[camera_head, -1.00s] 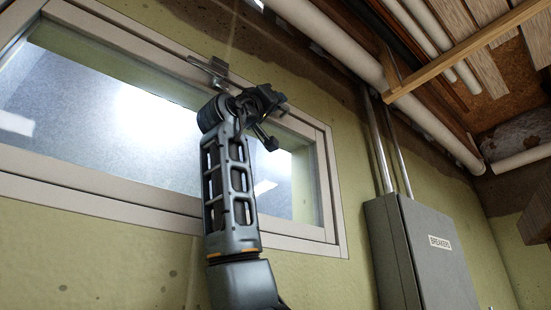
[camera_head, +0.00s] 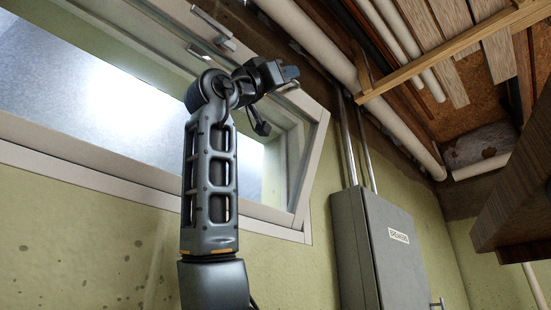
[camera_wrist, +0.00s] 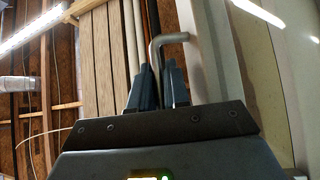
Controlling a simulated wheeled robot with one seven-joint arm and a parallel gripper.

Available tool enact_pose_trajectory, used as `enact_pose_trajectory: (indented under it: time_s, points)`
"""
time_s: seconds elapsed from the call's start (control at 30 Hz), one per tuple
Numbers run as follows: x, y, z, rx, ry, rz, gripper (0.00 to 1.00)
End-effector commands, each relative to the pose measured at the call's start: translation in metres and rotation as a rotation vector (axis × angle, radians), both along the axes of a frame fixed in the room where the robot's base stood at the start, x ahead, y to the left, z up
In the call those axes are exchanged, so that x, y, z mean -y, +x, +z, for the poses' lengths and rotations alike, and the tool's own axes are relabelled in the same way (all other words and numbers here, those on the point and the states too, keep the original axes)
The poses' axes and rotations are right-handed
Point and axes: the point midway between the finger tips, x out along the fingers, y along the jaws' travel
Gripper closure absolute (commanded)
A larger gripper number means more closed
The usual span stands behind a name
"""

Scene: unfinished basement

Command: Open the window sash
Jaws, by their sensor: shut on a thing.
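The window sash (camera_head: 297,182) is a pale framed pane on the left of the head view. It is tilted away from its surrounding frame, with its upper part swung out towards the room. My gripper (camera_head: 288,74) is by the sash's top rail, near its right end. In the wrist view, my gripper (camera_wrist: 160,88) has its two dark fingers closed about a bent grey metal handle (camera_wrist: 170,39). The exact contact is partly hidden by the gripper body. A metal latch piece (camera_head: 213,26) shows at the top of the window, left of my gripper.
A grey electrical box (camera_head: 368,245) with conduits stands on the wall to the right. A white pipe (camera_head: 340,75) and wooden joists run overhead. A dark wooden edge (camera_head: 515,205) juts in at right. The wall below the window is clear.

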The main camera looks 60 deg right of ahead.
Motion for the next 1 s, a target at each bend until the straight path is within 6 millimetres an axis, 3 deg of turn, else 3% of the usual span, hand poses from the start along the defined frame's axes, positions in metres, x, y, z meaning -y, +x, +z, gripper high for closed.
enact_pose_trajectory:
  time_s: [0.2,0.23,0.4,0.67,1.0]
  points:
    - [0.001,0.001,0.0,-0.003,0.001,0.001,1.0]
    - [0.001,0.001,0.001,-0.003,0.001,0.001,0.82]
    - [0.001,0.001,0.001,-0.003,0.001,0.001,0.66]
    - [-0.001,0.002,-0.002,-0.004,0.0,0.0,0.66]
    - [-0.032,0.019,-0.037,-0.005,0.0,0.003,0.66]
